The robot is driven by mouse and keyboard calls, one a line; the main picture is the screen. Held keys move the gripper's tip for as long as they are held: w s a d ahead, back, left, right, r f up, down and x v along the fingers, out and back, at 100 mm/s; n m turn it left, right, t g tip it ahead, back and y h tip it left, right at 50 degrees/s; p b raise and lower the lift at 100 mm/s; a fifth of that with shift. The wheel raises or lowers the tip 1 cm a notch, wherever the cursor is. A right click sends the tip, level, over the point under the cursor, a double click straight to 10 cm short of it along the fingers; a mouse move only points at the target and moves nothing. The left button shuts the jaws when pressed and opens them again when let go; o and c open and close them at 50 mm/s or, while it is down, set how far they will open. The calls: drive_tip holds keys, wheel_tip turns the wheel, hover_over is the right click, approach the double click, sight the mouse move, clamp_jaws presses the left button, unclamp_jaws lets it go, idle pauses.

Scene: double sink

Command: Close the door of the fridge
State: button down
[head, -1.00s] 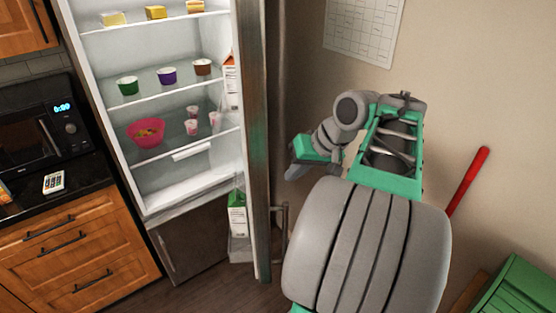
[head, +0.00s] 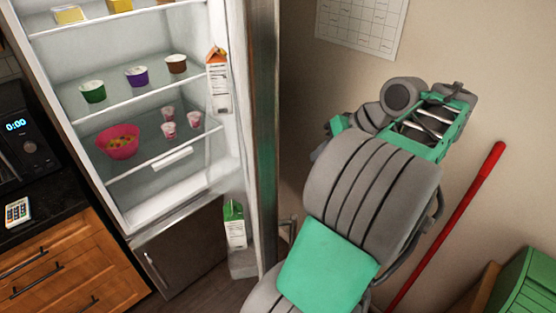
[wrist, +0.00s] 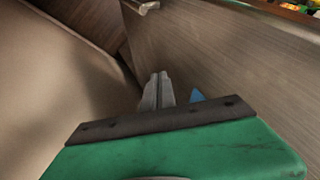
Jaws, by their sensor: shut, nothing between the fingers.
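The fridge (head: 150,205) stands open in the head view, its shelves showing. Its door (head: 263,140) stands swung out to the right, seen nearly edge-on, with cartons in its inner racks. The door's handle (head: 287,228) shows low on its outer side. My arm is to the right of the door, on its outer side. In the wrist view my gripper (wrist: 157,80) is shut and empty, its fingertips close to a brown-grey panel (wrist: 215,60) that looks like the door's outer face. I cannot tell if they touch. The fingers are hidden in the head view.
A beige wall with a calendar (head: 362,25) is behind my arm. A red pole (head: 450,222) leans at the right, near a green box (head: 530,285). Wooden drawers (head: 70,265) and a microwave (head: 22,135) stand left of the fridge.

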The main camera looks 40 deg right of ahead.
drive_tip(key=w+a+f+b, duration=0.2)
drive_tip(key=w+a+f, duration=0.4)
drive_tip(key=w+f, duration=0.1)
drive_tip(key=shift+w+f+b, duration=0.3)
drive_tip(key=shift+w+f, duration=0.1)
drive_tip(key=shift+w, duration=0.1)
